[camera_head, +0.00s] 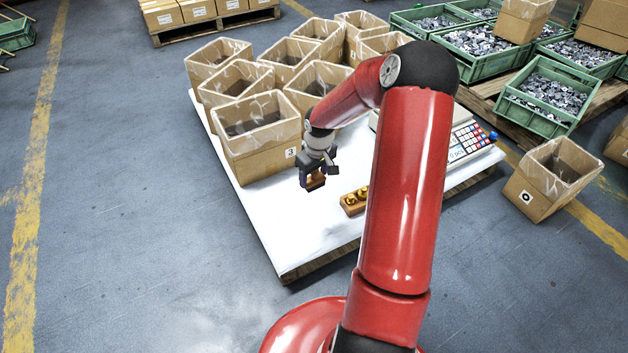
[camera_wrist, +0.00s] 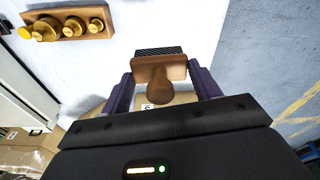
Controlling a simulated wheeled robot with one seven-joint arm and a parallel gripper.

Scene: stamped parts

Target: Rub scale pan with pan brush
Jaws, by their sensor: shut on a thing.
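My gripper (camera_wrist: 158,88) is shut on the pan brush (camera_wrist: 165,72), a wooden block with a rounded handle and dark bristles. The bristles point away from the wrist camera. In the head view, my gripper (camera_head: 313,181) holds the brush above the white table top, in front of the box marked 3. The scale (camera_head: 468,140) stands at the table's right side, with its keypad showing. My red arm hides most of it, and I cannot make out the scale pan. The brush is apart from the scale, to its left.
A wooden block with brass weights (camera_head: 352,202) lies on the white table (camera_head: 262,206), between brush and scale. It also shows in the wrist view (camera_wrist: 68,24). Several lined cardboard boxes (camera_head: 262,150) crowd the table's back left. Another box (camera_head: 545,185) stands on the floor at right.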

